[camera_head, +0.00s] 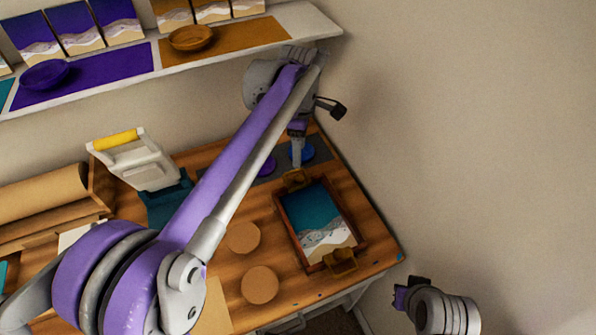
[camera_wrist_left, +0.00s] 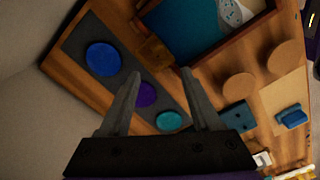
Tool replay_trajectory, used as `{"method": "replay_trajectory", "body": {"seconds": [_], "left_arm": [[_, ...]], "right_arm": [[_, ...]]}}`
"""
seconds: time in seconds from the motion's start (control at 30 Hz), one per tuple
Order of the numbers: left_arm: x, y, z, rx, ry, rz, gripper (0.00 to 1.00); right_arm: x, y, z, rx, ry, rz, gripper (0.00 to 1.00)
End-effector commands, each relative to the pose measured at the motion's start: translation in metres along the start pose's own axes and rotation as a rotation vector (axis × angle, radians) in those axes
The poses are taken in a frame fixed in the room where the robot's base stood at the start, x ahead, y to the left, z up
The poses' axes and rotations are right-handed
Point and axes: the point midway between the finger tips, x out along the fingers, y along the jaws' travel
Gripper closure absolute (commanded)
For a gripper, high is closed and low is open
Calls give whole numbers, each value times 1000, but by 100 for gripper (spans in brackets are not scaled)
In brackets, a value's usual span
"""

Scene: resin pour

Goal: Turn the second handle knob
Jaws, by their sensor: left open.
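A wooden-framed tray (camera_head: 361,242) with a teal and white sea picture lies on the bench. Brass-coloured handles sit at its two ends, the far handle (camera_head: 295,179) and the near handle (camera_head: 341,262). My left gripper (camera_head: 298,160) points down just behind the far handle. In the left wrist view its two grey fingers (camera_wrist_left: 160,72) are spread with nothing between them, and the far handle (camera_wrist_left: 154,52) shows just beyond the tips. I cannot tell how far above it they are. My right gripper (camera_head: 408,292) hangs off the bench's right side; its jaws are unclear.
A grey strip holds a blue disc (camera_wrist_left: 103,59), a purple disc (camera_wrist_left: 146,94) and a teal disc (camera_wrist_left: 168,121). Two cork discs (camera_head: 243,237) (camera_head: 260,284) lie left of the tray. A white machine with a yellow handle (camera_head: 118,139) stands behind. A shelf (camera_head: 300,24) overhangs the back.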

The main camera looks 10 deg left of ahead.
Motion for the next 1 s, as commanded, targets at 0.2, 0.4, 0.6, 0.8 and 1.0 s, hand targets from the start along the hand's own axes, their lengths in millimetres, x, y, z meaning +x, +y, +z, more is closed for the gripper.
{"method": "replay_trajectory", "body": {"seconds": [0.2,0.4,0.6,0.8,1.0], "left_arm": [[41,0,0,1,0,1,36],[76,0,-1,1,0,2,36],[94,0,-1,2,0,2,36],[97,0,-1,2,0,2,36],[97,0,-1,2,0,2,48]], "right_arm": [[5,0,3,0,-2,0,100],[8,0,5,0,-3,0,100],[10,0,6,0,-4,0,100],[10,0,6,0,-4,0,100],[10,0,6,0,-4,0,100]]}}
